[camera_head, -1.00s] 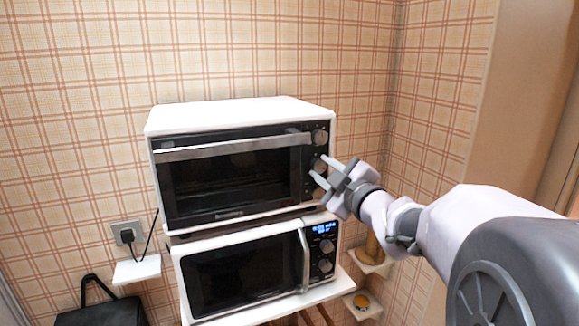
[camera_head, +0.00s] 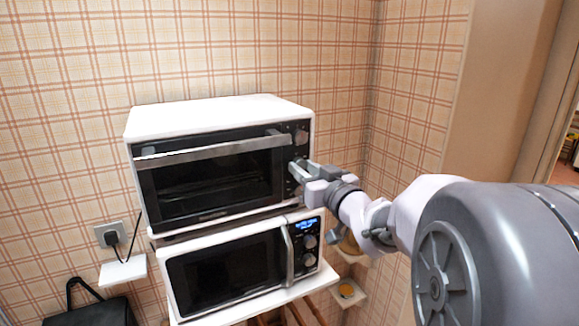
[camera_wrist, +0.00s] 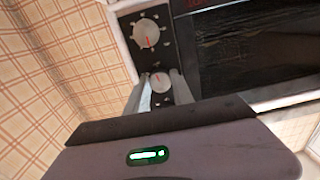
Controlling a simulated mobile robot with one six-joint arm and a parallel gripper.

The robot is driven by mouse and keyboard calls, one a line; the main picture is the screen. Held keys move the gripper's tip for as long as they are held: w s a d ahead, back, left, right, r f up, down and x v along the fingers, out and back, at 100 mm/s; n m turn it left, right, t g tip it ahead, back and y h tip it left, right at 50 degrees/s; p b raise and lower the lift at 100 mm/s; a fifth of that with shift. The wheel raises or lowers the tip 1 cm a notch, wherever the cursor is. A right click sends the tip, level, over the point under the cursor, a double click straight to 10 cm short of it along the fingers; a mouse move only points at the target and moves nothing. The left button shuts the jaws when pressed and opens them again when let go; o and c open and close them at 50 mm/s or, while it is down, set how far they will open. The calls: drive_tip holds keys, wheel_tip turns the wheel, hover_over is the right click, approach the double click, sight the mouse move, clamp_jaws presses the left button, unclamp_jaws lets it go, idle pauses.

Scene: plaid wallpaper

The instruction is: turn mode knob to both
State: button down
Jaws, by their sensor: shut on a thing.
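The white and black toaster oven (camera_head: 222,112) stands on top of a microwave. Its right-hand panel carries a column of knobs. The top knob (camera_head: 301,137) is in plain view in the head view. My gripper (camera_head: 297,169) reaches in from the right at the middle knob and covers it there. In the wrist view, that middle knob (camera_wrist: 161,82), round and grey with a red mark, sits between my two fingers (camera_wrist: 162,92), which are closed on its sides. Another knob with a red mark (camera_wrist: 147,35) shows above it, clear of the fingers. The panel's labels are too small to read.
The microwave (camera_head: 225,268) with a lit blue display (camera_head: 305,225) is just below my gripper. The oven's metal door handle (camera_head: 212,149) juts out left of the knobs. A plaid wall lies close on the right. Small wall shelves (camera_head: 347,293) are at lower right.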

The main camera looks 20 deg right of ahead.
drive_tip(key=shift+m, duration=0.8)
drive_tip(key=c, duration=1.1)
unclamp_jaws()
drive_tip(key=s+p, duration=0.1)
drive_tip(key=s, duration=1.6)
drive_tip(key=shift+s+d+p, duration=0.25)
drive_tip(key=shift+d+p, duration=0.05)
drive_tip(key=shift+p, duration=0.1)
